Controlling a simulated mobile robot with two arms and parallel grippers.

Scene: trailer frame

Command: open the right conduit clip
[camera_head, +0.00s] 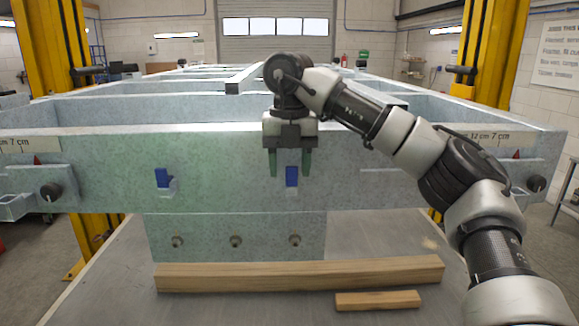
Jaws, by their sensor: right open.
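Two small conduit clips with blue parts sit on the front face of the pale grey-green trailer frame (100,150). The left clip (163,181) shows a blue part above a pale lower part that sticks out. The right clip (292,178) shows its blue part upright, with a pale bit below it. My right gripper (290,172) points down in front of the frame face. Its two greenish fingers are apart, one on each side of the right clip in the picture. I cannot tell whether they touch it. My left gripper is not in view.
Below the clips, a plate (235,225) carries several round fittings. A long wooden beam (300,274) and a short wooden block (378,300) lie on the grey surface (115,290) in front. Yellow posts (52,45) stand on both sides.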

